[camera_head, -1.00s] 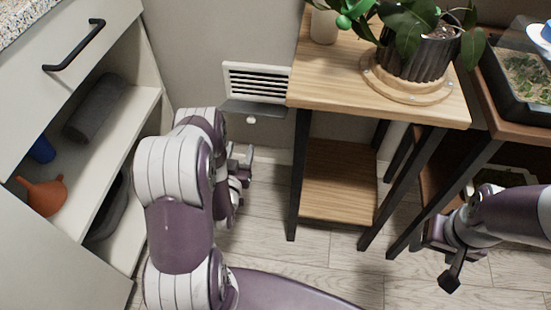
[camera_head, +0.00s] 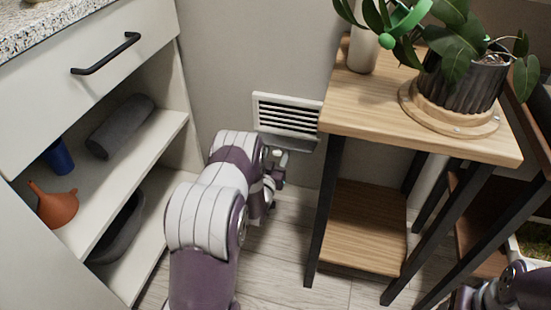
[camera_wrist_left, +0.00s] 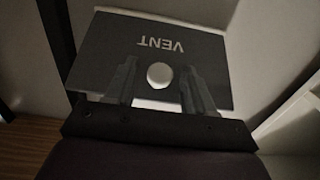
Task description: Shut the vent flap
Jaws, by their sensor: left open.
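The vent (camera_head: 287,115) is low on the wall, its slats uncovered. Its grey flap (camera_head: 304,145) stands open at the vent's lower edge, partly hidden by my left gripper (camera_head: 279,160). In the left wrist view the flap (camera_wrist_left: 115,45) fills the middle, with upside-down "VENT" lettering and a round white knob (camera_wrist_left: 160,75). My left gripper (camera_wrist_left: 158,85) is open there, its fingers on either side of the knob. I cannot tell whether they touch the flap. My right gripper is out of view; only part of that arm shows at the lower right.
A wooden plant stand (camera_head: 365,105) with a potted plant (camera_head: 462,80) is close to the right of the vent. An open-shelved cabinet (camera_head: 150,150) is on the left, holding an orange funnel (camera_head: 57,207) and a grey roll (camera_head: 120,125). Bare floor lies between them.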

